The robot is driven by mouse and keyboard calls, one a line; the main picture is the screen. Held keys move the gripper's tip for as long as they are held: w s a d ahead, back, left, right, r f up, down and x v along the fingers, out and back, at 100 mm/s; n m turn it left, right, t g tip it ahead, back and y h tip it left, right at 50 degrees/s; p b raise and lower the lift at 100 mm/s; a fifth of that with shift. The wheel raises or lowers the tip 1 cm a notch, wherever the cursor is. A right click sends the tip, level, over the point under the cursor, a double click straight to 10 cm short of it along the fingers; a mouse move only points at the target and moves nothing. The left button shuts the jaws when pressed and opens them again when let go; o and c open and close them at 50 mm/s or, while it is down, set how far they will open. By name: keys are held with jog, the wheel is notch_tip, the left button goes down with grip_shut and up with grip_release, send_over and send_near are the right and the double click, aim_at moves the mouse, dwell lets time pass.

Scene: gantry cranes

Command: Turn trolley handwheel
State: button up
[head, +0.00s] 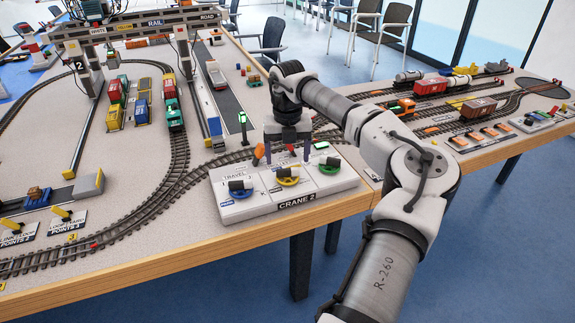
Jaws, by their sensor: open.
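The white control box marked CRANE 2 (297,202) stands near the table's front edge. The labels behind the yellow and green wheels are too small or covered to read. My gripper (288,157) points down over the box, just behind and above the yellow wheel. Its fingers are apart, with nothing seen between them. I cannot tell whether they touch anything.
A gantry crane (135,22) spans the tracks at the back left, over colored containers. A green signal post (243,128) stands left of my gripper. Train wagons (430,86) and another control panel (540,119) are on the right. Floor is free in front.

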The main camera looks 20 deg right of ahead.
aim_at(287, 169)
notch_tip(287, 169, up, 10)
jog(key=shift+b, duration=0.35)
jog(key=shift+f, duration=0.15)
dwell(1.0)
